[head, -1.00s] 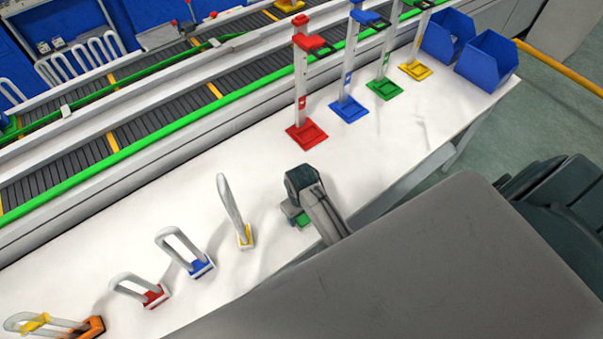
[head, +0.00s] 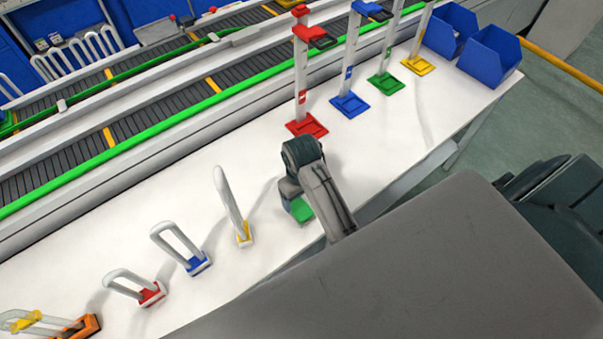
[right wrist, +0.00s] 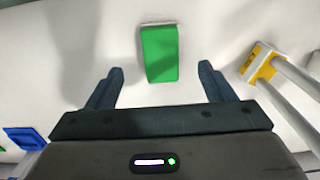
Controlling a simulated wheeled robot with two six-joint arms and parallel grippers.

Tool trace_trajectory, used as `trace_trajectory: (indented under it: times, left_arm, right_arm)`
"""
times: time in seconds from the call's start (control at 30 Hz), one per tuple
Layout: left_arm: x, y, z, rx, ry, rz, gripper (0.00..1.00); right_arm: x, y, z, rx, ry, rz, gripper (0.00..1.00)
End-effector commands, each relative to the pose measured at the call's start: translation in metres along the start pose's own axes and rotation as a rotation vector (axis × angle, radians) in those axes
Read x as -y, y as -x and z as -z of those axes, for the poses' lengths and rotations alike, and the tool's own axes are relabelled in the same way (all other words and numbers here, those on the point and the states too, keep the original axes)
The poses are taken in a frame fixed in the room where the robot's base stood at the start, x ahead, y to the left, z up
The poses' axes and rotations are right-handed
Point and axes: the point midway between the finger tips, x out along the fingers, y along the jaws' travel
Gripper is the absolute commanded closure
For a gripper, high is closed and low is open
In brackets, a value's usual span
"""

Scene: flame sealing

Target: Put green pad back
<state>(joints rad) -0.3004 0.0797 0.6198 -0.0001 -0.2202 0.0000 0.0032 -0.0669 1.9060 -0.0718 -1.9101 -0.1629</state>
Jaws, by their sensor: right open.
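The green pad (head: 300,210) lies on the white table (head: 150,210), close to its front edge, partly hidden by my right arm. In the right wrist view the green pad (right wrist: 160,55) shows as a green rectangle with a thin pale rim. My right gripper (right wrist: 160,69) is open and empty, its fingers apart on either side of the pad's line and just short of it. In the head view the right gripper (head: 291,189) hangs over the pad, with its fingers mostly hidden. My left gripper is not in view.
Loop-handled pieces with yellow (head: 243,232), blue (head: 197,262), red (head: 152,293) and orange (head: 85,326) bases stand left of the pad. Upright stands on red (head: 307,126), blue (head: 350,105), green (head: 385,84) and yellow (head: 418,66) plates are behind. Blue bins (head: 489,60) stand at the far right.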

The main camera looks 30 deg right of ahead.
Motion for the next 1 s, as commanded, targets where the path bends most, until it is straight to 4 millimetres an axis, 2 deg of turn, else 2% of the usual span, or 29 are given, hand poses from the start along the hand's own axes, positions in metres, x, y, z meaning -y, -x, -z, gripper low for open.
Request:
trace_trajectory:
  times: [0.07,0.1,0.3,0.87,1.0]
  left_arm:
    - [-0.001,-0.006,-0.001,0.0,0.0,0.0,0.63]
    - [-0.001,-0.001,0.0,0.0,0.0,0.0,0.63]
    - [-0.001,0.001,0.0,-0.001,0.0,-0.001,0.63]
    - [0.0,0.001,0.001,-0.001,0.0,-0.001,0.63]
    - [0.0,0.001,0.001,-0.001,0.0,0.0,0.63]
  right_arm:
    - [0.0,0.013,0.001,-0.005,0.0,0.0,0.24]
    - [0.0,0.021,0.001,-0.003,0.0,0.001,0.24]
    - [0.0,0.036,0.0,-0.001,0.0,0.001,0.24]
    - [0.0,0.036,0.0,0.0,-0.001,0.0,0.24]
    - [-0.005,0.031,-0.015,-0.016,-0.012,-0.013,0.24]
